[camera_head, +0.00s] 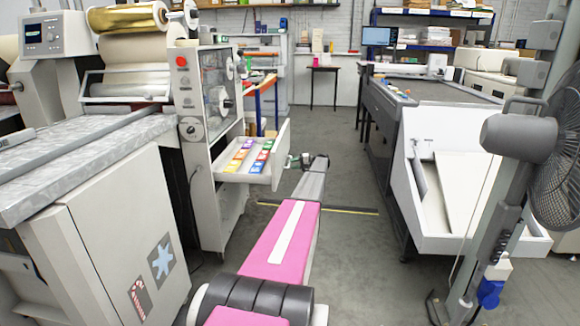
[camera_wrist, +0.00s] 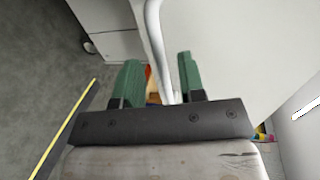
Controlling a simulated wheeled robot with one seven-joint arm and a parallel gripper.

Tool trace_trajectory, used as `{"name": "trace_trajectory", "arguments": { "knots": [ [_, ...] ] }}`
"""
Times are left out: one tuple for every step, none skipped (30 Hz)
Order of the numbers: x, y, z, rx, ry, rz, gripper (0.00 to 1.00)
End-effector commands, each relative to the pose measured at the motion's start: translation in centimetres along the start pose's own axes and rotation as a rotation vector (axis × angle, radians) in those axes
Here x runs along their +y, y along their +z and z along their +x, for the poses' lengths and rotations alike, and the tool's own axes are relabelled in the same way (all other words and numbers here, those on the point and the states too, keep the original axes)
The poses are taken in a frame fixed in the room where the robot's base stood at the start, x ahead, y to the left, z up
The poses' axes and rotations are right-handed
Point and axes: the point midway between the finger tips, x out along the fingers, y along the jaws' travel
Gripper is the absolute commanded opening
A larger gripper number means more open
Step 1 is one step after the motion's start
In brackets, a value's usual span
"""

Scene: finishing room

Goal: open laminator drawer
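The laminator (camera_head: 187,90) stands at the left, a light machine with a gold roll on top and a red button. Its white drawer (camera_head: 279,150) is pulled out to the right, showing rows of coloured packets (camera_head: 242,157) inside. My gripper (camera_head: 297,160) is at the drawer's front end. In the wrist view, the green fingers (camera_wrist: 160,82) are apart, with a pale curved handle (camera_wrist: 153,25) running down between them. A gap shows beside the handle, so the fingers do not look closed on it. Whether either finger touches it is unclear.
A grey-topped machine with a cabinet (camera_head: 115,225) stands at the near left. A large table with a white bin (camera_head: 440,215) and a pedestal fan (camera_head: 555,150) are at the right.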

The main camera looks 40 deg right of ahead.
Motion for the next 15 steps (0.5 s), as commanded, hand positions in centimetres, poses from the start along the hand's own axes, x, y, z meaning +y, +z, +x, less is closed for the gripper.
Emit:
{"name": "trace_trajectory", "arguments": {
  "knots": [
    [0.0, -0.1, -1.1, 0.001, 0.000, 0.000, 0.37],
    [0.0, -0.1, -1.6, 0.001, 0.000, 0.000, 0.37],
    [0.0, -0.1, -2.4, 0.002, 0.000, 0.000, 0.37],
    [0.0, -0.1, -3.0, 0.002, 0.000, 0.000, 0.37],
    [0.0, -0.1, -3.6, 0.002, 0.000, 0.000, 0.37],
    [0.1, -0.1, -4.4, 0.002, 0.000, 0.000, 0.37],
    [0.1, 0.0, -5.0, 0.001, 0.000, 0.000, 0.37],
    [0.1, 0.0, -5.4, 0.001, 0.000, 0.000, 0.37],
    [0.1, -0.1, -6.0, 0.001, 0.000, 0.000, 0.37],
    [0.1, -0.1, -6.4, 0.001, 0.000, 0.000, 0.37],
    [0.1, 0.0, -6.7, 0.001, 0.000, 0.000, 0.37],
    [0.1, 0.0, -7.1, 0.001, 0.000, 0.000, 0.37],
    [0.1, 0.0, -7.3, 0.001, 0.000, 0.000, 0.37],
    [0.1, 0.0, -7.5, 0.000, 0.000, 0.001, 0.37],
    [0.1, 0.0, -7.6, 0.000, 0.000, 0.001, 0.37]
  ]
}}
